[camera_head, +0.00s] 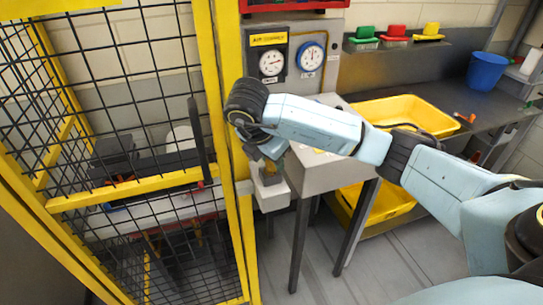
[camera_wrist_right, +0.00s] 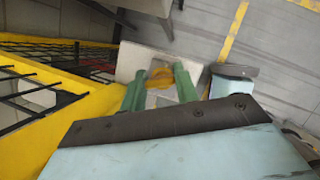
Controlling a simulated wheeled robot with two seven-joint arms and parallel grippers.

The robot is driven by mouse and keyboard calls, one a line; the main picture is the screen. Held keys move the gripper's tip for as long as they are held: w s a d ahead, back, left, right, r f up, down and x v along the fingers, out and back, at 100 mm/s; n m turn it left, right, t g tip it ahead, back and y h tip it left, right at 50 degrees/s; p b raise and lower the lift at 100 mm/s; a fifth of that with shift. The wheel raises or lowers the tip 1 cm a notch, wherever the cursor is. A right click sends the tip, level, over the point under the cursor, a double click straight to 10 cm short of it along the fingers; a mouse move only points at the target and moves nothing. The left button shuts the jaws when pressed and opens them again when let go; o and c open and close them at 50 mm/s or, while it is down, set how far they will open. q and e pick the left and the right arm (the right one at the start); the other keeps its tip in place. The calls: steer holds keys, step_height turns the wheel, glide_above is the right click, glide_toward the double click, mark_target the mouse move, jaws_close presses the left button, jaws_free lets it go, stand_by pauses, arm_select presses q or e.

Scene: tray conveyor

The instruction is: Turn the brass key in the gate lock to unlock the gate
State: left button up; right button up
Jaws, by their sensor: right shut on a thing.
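The yellow gate (camera_head: 120,190) with black mesh stands at the left of the head view and looks closed. The light grey lock box (camera_head: 272,198) is beside its yellow post; it also shows in the right wrist view (camera_wrist_right: 132,62). My right gripper (camera_head: 270,172) is at the top of the lock box. In the right wrist view its green fingers (camera_wrist_right: 158,88) are on either side of the brass key (camera_wrist_right: 158,78) and shut on it. The key is at the lock box face. The fingers and wrist hide the key in the head view. My left gripper is out of view.
A grey control box on legs (camera_head: 318,170) stands just right of the lock. Yellow trays (camera_head: 420,114) and a blue bucket (camera_head: 486,70) are on and around the bench behind. A black handle (camera_head: 198,140) is on the gate. Floor (camera_head: 345,275) in front is clear.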

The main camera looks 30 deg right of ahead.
steer(key=shift+m+g+p, duration=0.4)
steer(key=shift+m+p, duration=0.7)
steer(key=shift+p, duration=0.25)
